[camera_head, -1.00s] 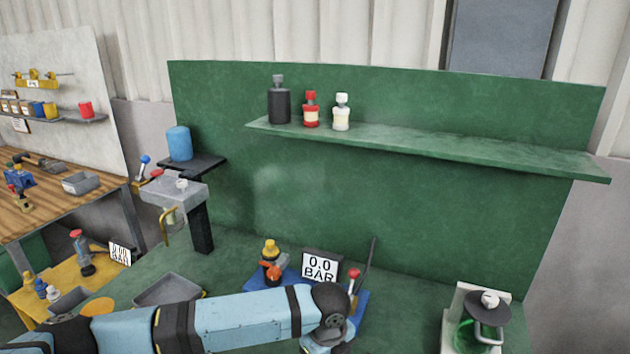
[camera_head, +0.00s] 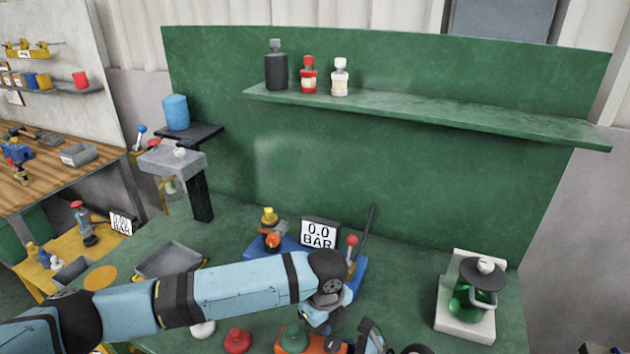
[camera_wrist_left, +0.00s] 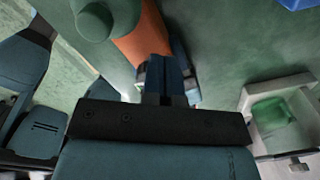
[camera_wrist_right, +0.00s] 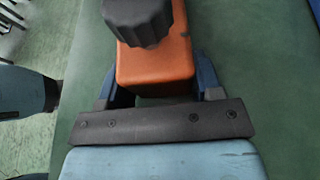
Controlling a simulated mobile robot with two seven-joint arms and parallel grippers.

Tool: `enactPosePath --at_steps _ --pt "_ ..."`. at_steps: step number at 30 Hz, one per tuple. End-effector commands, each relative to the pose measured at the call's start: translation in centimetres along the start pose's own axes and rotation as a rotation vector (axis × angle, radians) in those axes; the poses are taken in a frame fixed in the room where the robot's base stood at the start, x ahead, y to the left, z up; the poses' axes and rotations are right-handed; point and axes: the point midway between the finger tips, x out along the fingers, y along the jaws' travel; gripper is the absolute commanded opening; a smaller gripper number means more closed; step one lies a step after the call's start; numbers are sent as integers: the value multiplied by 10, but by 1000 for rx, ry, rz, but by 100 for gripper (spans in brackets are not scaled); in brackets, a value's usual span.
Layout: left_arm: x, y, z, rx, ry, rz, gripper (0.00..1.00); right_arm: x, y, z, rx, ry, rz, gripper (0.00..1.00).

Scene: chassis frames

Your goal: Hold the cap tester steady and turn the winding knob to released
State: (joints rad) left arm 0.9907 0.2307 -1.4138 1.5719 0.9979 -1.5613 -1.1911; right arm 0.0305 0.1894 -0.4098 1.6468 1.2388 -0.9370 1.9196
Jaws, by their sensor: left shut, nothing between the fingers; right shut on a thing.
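An orange block-shaped unit, which I take for the cap tester, shows at the bottom of the head view (camera_head: 283,346) with a green dome (camera_head: 294,338) on it. In the right wrist view the orange body (camera_wrist_right: 155,72) carries a dark ribbed knob (camera_wrist_right: 138,18). My right gripper (camera_wrist_right: 155,85) is shut on this body, one finger on each side. My left gripper (camera_wrist_left: 160,62) is shut and empty, its fingers close together beside the orange body (camera_wrist_left: 140,38) and green dome (camera_wrist_left: 95,20). Its fingertips partly hide the body; I cannot tell whether they touch it.
A blue-based device with a 0.0 BAR display (camera_head: 319,233) stands behind my left arm. A red knob-like object (camera_head: 237,341) is left of the orange unit. A green glass vessel on a white stand (camera_head: 470,300) is at right. A grey tray (camera_head: 168,260) is at left.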

Motion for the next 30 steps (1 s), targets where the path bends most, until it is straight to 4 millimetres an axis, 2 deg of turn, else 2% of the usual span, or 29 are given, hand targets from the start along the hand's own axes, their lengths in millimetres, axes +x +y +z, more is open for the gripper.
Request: enactPosePath --at_steps 1,20,25,30 --pt "17 9 -1 -2 1 29 0 3 4 -2 1 -3 10 25" --pt "17 12 8 -3 -2 37 0 1 0 -2 1 -1 1 25" --pt "6 11 10 -2 -4 35 0 0 -1 -2 0 0 -1 25" --pt "-18 8 9 -1 -2 28 0 0 -1 -2 0 2 -2 25"
